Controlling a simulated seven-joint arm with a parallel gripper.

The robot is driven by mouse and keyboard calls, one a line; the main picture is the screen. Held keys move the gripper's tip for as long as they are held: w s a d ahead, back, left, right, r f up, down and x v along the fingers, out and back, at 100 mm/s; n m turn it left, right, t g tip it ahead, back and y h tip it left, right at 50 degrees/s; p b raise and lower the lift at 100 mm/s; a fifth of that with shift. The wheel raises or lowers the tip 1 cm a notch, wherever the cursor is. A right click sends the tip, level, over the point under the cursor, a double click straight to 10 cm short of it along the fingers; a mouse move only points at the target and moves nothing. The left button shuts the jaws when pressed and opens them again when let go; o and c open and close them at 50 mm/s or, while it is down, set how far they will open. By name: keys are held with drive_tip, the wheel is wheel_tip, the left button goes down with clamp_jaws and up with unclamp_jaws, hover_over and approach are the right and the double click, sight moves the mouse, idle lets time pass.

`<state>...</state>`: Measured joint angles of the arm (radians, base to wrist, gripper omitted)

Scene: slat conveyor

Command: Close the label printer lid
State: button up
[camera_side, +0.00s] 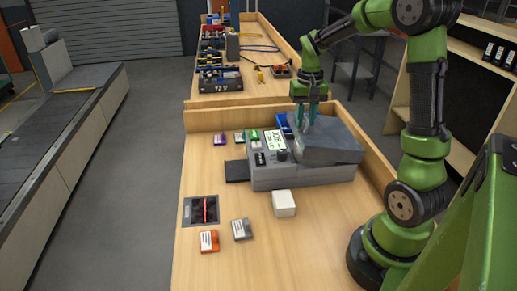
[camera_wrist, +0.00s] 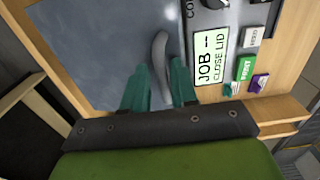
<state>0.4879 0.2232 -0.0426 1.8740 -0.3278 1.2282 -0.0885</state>
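The grey label printer (camera_side: 290,178) stands on the wooden bench in the side view. Its lid (camera_side: 332,146) is a grey slab that sits tilted over the body, and it fills much of the wrist view (camera_wrist: 95,45). The printer's screen (camera_wrist: 211,58) reads "JOB -- CLOSE LID". A curved grey handle (camera_wrist: 161,52) shows at the lid's edge beside the screen. My gripper (camera_wrist: 162,72) has its teal fingers apart, with the handle between or just beyond the tips; contact cannot be told. In the side view my gripper (camera_side: 305,122) is at the lid's screen-side edge.
A white box (camera_side: 284,203), an orange packet (camera_side: 209,241) and a grey packet (camera_side: 241,229) lie in front of the printer. A dark scanner plate (camera_side: 201,211) is at the left. Green and purple (camera_side: 220,138) items lie behind. The bench has a raised right edge.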

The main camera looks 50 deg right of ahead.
drive_tip(key=shift+w+a+f, duration=0.2)
drive_tip(key=shift+f, duration=0.35)
drive_tip(key=shift+w+a+f, duration=0.2)
drive_tip(key=shift+f, duration=0.35)
drive_tip(key=shift+w+a+f, duration=0.2)
drive_tip(key=shift+f, duration=0.35)
drive_tip(key=shift+r, duration=3.55)
drive_tip(key=shift+w, duration=0.1)
drive_tip(key=shift+s+a+f+t, duration=0.15)
drive_tip(key=shift+s+a+t, duration=0.05)
drive_tip(key=shift+a, duration=0.4)
drive_tip(key=shift+s+a+f+t, duration=0.15)
drive_tip(key=shift+s+a+t, duration=0.05)
drive_tip(key=shift+a, duration=0.35)
drive_tip(key=s+a+r+n+t+y, duration=0.1)
drive_tip(key=s+a+r+n+t, duration=0.1)
drive_tip(key=s+a, duration=0.3)
drive_tip(key=s+a+r+n+t+y, duration=0.1)
drive_tip(key=s+a+r+n+t, duration=0.2)
drive_tip(key=a, duration=1)
drive_tip(key=shift+s+a+r+t, duration=0.35)
drive_tip(key=shift+s+r+t, duration=0.35)
drive_tip(key=shift+s, duration=0.15)
